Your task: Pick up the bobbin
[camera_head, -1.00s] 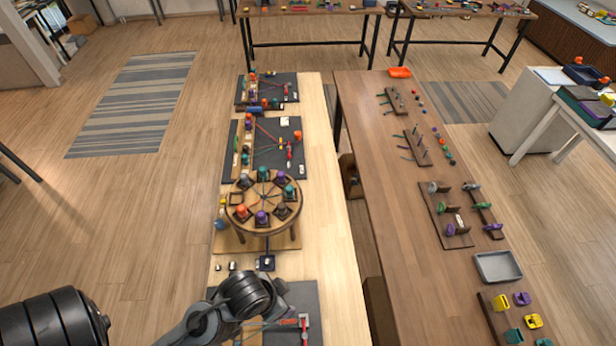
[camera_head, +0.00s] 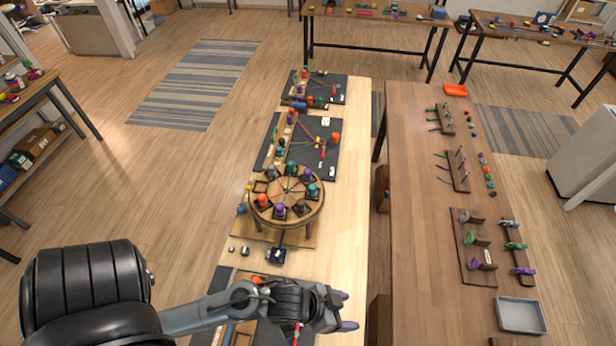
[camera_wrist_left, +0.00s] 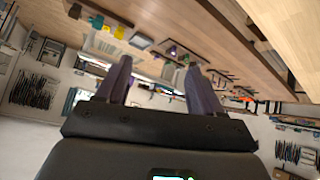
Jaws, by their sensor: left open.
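Several coloured bobbins stand around the round wooden braiding stand (camera_head: 288,225) on the light table. Among them are an orange bobbin (camera_head: 262,200), a purple bobbin (camera_head: 280,210) and a teal bobbin (camera_head: 312,190). The frames do not tell which bobbin the task means. My left gripper (camera_head: 346,311) is open over the near right edge of the light table, well short of the stand. Its two fingers also show in the left wrist view (camera_wrist_left: 160,68), with nothing between them. My right gripper is out of view.
A brown table (camera_head: 420,220) runs along the right, with pegged boards and a grey tray (camera_head: 521,315). A floor gap separates it from the light table (camera_head: 345,180). Dark mats (camera_head: 325,150) with cords lie behind the stand. The light table's right strip is clear.

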